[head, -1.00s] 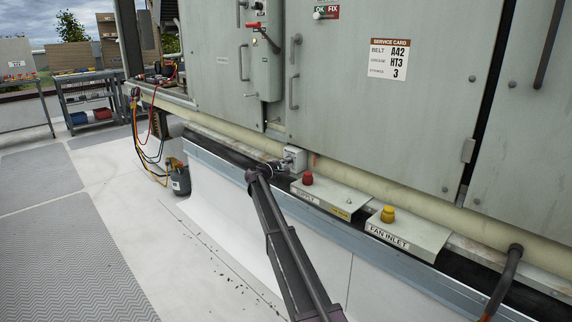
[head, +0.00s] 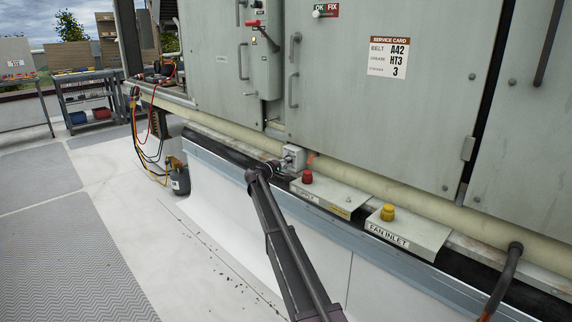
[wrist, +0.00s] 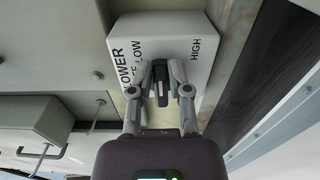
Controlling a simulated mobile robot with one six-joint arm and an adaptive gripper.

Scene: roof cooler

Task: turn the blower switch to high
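The blower box (head: 297,157) is a small pale box low on the cabinet's front. In the wrist view its face (wrist: 205,75) carries black lettering: part of the blower name, LOW and HIGH. The dark switch knob (wrist: 160,72) stands on this face, right of LOW and left of HIGH in the picture. My gripper (wrist: 161,70) has its two fingers drawn in, one on each side of the knob, and they look closed on it. In the head view my gripper (head: 282,163) reaches the box. The fingers hide part of the lettering, and I cannot tell the knob's exact setting.
Right of the box, a ledge holds a cover with a red knob (head: 307,177) and the fan inlet cover with a yellow knob (head: 388,213). A pale pipe (head: 345,178) runs behind along the cabinet (head: 400,120). Hoses and a small cylinder (head: 180,180) stand to the left.

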